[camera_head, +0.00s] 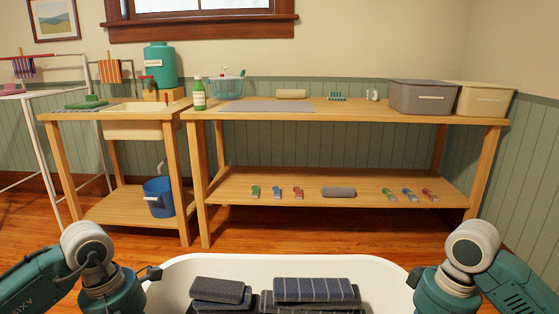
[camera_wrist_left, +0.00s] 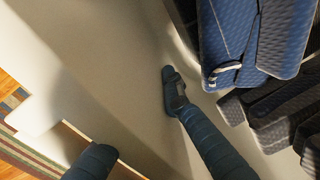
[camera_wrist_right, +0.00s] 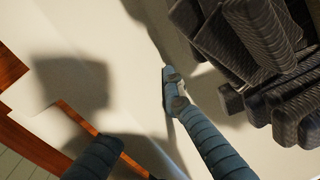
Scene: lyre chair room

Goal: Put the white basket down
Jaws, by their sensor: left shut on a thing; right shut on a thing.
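The white basket (camera_head: 260,262) is at the bottom centre of the head view, in front of the long bench. Folded dark striped cloths (camera_head: 313,290) lie in it. My left gripper (camera_wrist_left: 138,118) is shut on the basket's wall at the left side, one finger inside and one outside. My right gripper (camera_wrist_right: 135,118) is shut on the wall at the right side in the same way. The basket wall also shows in the left wrist view (camera_wrist_left: 100,60) and the right wrist view (camera_wrist_right: 95,50). The basket's underside is hidden, so I cannot tell what it rests on.
A long wooden bench (camera_head: 340,114) stands ahead, with a grey bin (camera_head: 420,98) and a cream bin (camera_head: 484,100) at its right end. The bench top has bare stretches. A sink stand (camera_head: 130,130) and drying rack (camera_head: 48,150) are left. Wood floor (camera_head: 330,240) lies between.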

